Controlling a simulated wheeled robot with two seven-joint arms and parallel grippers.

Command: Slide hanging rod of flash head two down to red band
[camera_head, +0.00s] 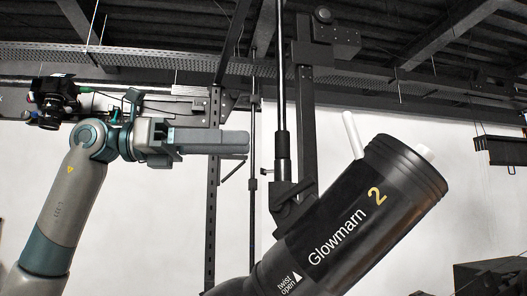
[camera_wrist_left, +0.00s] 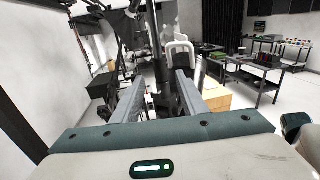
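Flash head two (camera_head: 375,215) is a large black cylinder marked "Glowmarn 2", tilted up to the right in the head view. Its hanging rod (camera_head: 281,70) is a dark vertical pole that runs from the top edge down to a bracket (camera_head: 290,205) at the flash head. My left gripper (camera_head: 247,142) points right, with its tips a little left of the rod in the picture. In the left wrist view, its fingers (camera_wrist_left: 160,80) are apart, and a dark upright pole (camera_wrist_left: 158,45) shows between and beyond them. No red band can be made out. My right gripper is out of view.
A dark perforated upright (camera_head: 213,190) and a thin stand pole (camera_head: 253,130) are behind my left gripper. Ceiling trusses run above. The left wrist view shows black tables (camera_wrist_left: 255,80) at the right and a wooden box (camera_wrist_left: 212,97) beyond the fingers.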

